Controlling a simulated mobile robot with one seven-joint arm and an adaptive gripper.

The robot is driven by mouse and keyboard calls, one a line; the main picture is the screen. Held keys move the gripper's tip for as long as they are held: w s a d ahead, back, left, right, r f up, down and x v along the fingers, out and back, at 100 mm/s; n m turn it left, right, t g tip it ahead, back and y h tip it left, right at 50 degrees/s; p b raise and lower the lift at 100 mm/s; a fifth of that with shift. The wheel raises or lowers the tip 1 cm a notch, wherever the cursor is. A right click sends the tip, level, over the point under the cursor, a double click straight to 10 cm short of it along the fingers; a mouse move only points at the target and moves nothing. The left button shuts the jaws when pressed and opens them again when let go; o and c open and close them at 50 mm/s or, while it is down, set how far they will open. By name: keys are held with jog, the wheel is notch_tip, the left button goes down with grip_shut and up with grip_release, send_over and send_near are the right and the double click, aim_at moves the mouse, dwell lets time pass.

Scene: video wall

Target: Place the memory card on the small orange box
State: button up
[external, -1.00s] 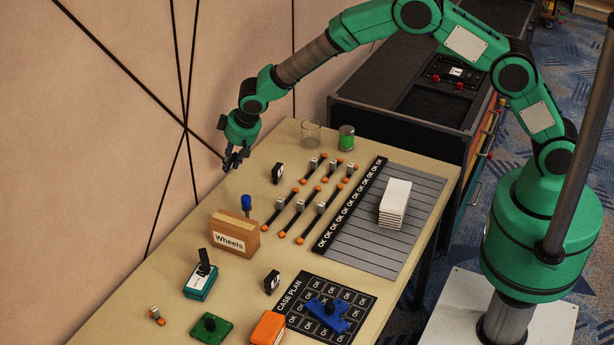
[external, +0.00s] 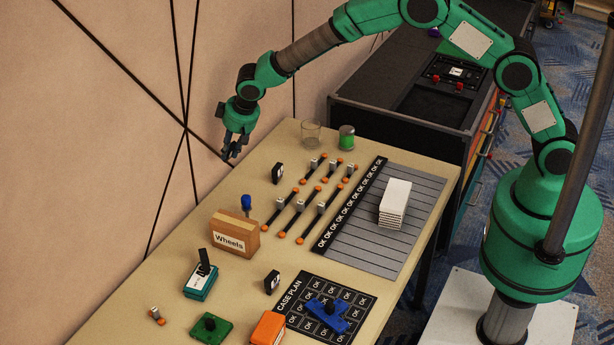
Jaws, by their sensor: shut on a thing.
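My gripper (external: 234,153) is over the far left edge of the table, near the wall. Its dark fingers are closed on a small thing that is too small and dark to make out. I cannot tell from this view whether it is the memory card, and I cannot single out the card on the table. The small orange box (external: 267,328) lies at the bottom of the view, beside the case plan mat, far from my gripper. It has a pale label on its side.
A cardboard "Wheels" box (external: 234,236) stands between my gripper and the orange box, with a blue-handled tool (external: 246,203) behind it. A teal box (external: 201,278), a green block (external: 211,328), small black items (external: 272,281) and a case plan mat (external: 291,312) lie around. A glass (external: 311,133) stands behind.

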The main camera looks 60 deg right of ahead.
aim_at(230, 149)
jog(key=r, duration=0.4)
jog(key=shift+s+a, duration=0.25)
jog(key=shift+a, duration=0.05)
jog(key=s+a+n+g+y+p, duration=0.3)
jog(key=s+a+n, duration=0.7)
jog(key=s+a, duration=1.25)
jog(key=s+a+f+n+p, duration=0.1)
jog(key=s+a+n, duration=0.2)
jog(key=s, duration=0.5)
jog(key=s+a+f+n+g+h+p, duration=0.1)
jog(key=s+a+n, duration=0.2)
jog(key=s, duration=0.6)
jog(key=s+a+f+n+h+p, duration=0.1)
jog(key=s+a+n, duration=0.1)
jog(key=s, duration=0.7)
jog(key=shift+s+a+f+n+g, duration=0.3)
jog(key=shift+a+f+n, duration=0.1)
jog(key=shift+n, duration=0.1)
jog(key=shift+f+h+p, duration=0.3)
jog(key=shift+f, duration=0.3)
grip_shut()
jog(key=shift+w+a, duration=0.1)
jog(key=shift+w, duration=0.05)
